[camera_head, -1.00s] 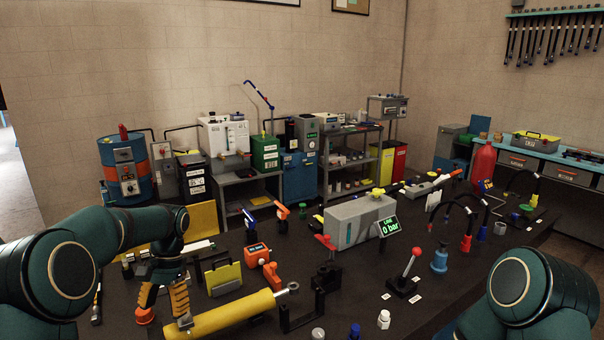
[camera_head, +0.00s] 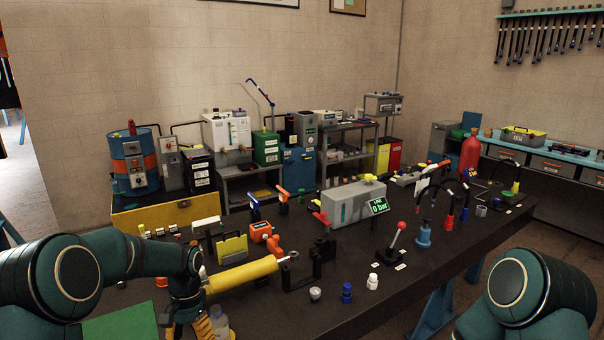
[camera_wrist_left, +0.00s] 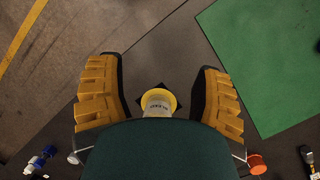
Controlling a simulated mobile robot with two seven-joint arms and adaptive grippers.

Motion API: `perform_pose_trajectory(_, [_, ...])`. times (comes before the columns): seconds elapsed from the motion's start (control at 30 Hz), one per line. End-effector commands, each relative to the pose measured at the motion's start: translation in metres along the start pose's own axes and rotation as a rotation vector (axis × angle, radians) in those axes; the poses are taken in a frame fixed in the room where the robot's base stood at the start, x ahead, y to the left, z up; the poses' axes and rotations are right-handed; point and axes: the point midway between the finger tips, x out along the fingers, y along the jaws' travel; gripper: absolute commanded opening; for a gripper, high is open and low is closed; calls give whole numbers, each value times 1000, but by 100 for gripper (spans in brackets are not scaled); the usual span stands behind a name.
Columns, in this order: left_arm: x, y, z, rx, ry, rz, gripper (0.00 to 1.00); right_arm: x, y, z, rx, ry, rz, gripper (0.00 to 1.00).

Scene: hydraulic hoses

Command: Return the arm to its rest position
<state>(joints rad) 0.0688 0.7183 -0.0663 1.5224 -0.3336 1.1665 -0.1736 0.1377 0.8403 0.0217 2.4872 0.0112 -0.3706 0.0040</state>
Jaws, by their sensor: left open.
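My left gripper (camera_head: 195,328) hangs low at the near left of the bench in the head view, partly cut off by the bottom edge. In the left wrist view, its two yellow ribbed fingers stand wide apart (camera_wrist_left: 160,92), so it is open. A small clear container with a yellow rim and a label, apparently "BLEED" (camera_wrist_left: 157,103), shows between the fingers there, with gaps on both sides. A pale bottle (camera_head: 219,319) stands beside the gripper in the head view. My right arm shows only its upper joint at the lower right; the right gripper is out of view.
The dark bench (camera_head: 400,285) carries a yellow cylinder (camera_head: 242,275), a grey block (camera_head: 352,204), a red-knobbed lever (camera_head: 398,236) and hoses. A green mat (camera_wrist_left: 265,60) lies right of the fingers in the wrist view. The bench's near right corner is fairly clear.

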Motion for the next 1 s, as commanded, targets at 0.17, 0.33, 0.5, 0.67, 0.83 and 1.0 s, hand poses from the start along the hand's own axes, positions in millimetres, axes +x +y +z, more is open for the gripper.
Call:
perform_pose_trajectory(0.17, [84, 48, -6, -13, 105, 93, 66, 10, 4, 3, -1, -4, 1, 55])
perform_pose_trajectory(0.33, [150, 95, 2, -71, 212, 179, 66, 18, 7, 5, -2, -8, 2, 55])
perform_pose_trajectory(0.5, [203, 136, 25, -166, 305, 248, 66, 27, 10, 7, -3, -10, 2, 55])
perform_pose_trajectory(0.67, [237, 167, 57, -273, 385, 286, 66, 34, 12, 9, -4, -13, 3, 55])
perform_pose_trajectory(0.83, [253, 180, 83, -352, 438, 293, 66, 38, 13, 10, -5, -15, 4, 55])
perform_pose_trajectory(1.0, [255, 183, 92, -380, 459, 292, 66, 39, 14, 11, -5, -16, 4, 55])
